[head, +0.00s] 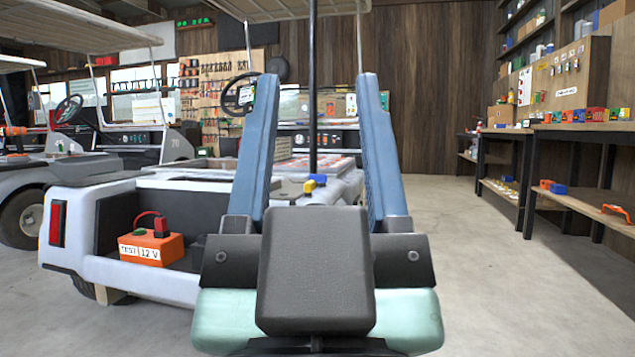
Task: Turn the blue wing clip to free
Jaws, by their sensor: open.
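A small blue piece (309,186), which looks like the blue wing clip, sits on the white cart (125,270) at the foot of a dark upright post (313,130). A small yellow piece (320,179) is right beside it. The clip is too small to tell which way it is turned. My gripper (318,82) is large in the foreground, its two blue fingers pointing up and spread wide apart. Nothing is between the fingers. The clip shows through the gap between them, farther off, and the gripper appears apart from it.
An orange 12 V test battery box (152,247) sits in the cart's rear recess at left. Workbenches (570,130) with coloured parts line the right wall. Other carts (140,140) stand behind at left. The floor (500,270) at right is clear.

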